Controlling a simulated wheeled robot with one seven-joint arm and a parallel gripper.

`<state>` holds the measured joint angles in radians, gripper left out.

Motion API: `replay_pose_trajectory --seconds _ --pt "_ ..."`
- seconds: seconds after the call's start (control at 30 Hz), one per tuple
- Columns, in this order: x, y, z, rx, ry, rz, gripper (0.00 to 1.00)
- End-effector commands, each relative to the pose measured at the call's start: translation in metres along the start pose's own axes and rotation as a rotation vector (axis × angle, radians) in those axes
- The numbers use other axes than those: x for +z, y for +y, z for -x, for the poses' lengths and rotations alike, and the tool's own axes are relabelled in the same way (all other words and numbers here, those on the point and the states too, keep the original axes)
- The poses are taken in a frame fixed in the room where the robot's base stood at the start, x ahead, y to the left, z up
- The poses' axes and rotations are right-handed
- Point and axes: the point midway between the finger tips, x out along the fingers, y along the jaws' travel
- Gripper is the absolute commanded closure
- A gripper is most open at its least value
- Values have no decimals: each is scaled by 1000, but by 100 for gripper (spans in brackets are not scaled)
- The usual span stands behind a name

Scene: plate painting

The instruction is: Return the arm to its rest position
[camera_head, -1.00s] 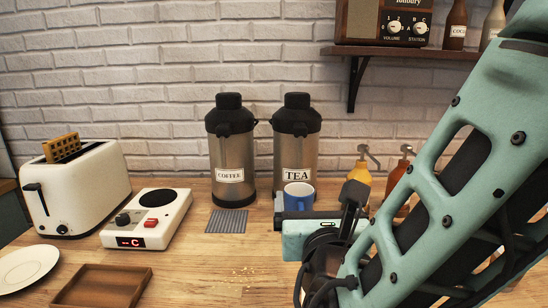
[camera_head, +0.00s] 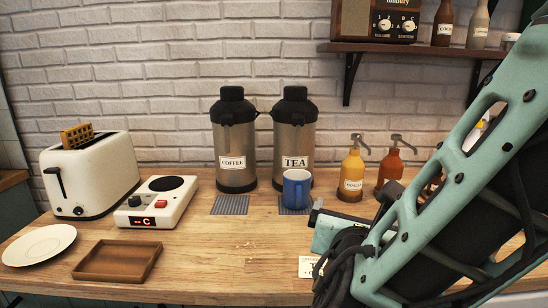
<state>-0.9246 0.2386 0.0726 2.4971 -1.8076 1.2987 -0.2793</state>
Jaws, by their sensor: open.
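My gripper (camera_head: 318,220) is at the lower right of the head view, at the end of my teal arm. It is open, and no held object shows; the arm hides part of it. A blue mug (camera_head: 297,190) stands upright on a grey mat in front of the tea dispenser (camera_head: 294,137). The gripper is apart from the mug, in front of it and to its right.
A coffee dispenser (camera_head: 234,140), a toaster (camera_head: 90,175) with a waffle, a hot plate (camera_head: 158,203), a white plate (camera_head: 38,245) and a brown tray (camera_head: 118,261) stand left. Pump bottles (camera_head: 351,176) stand behind the gripper. A shelf (camera_head: 420,48) hangs above.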

Motion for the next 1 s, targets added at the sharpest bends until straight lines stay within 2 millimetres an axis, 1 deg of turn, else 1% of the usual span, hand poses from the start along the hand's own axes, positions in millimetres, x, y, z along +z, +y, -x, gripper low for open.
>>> replay_pose_trajectory --seconds 0.03,0.17,0.27,0.3,0.37,0.4,0.47,0.5,0.6,0.7,0.8,1.0 --pt "-6 -11 -2 -43 24 -29 8" --pt "-23 -42 -2 -178 103 -121 8" --pt "-42 -70 3 -308 178 -222 8" --pt "-51 -82 6 -371 213 -275 8" --pt "-68 -101 15 -478 274 -370 8" --pt "-80 -112 23 -555 315 -442 8" --pt "-99 -126 37 -671 377 -559 8" --pt "-111 -133 47 -747 416 -639 8" --pt "-140 -141 74 -928 502 -849 8" --pt "-161 -137 98 -1085 570 -1052 8" --pt "-175 -128 114 -1204 613 -1218 8" --pt "-190 -109 134 -1372 662 -1474 8"
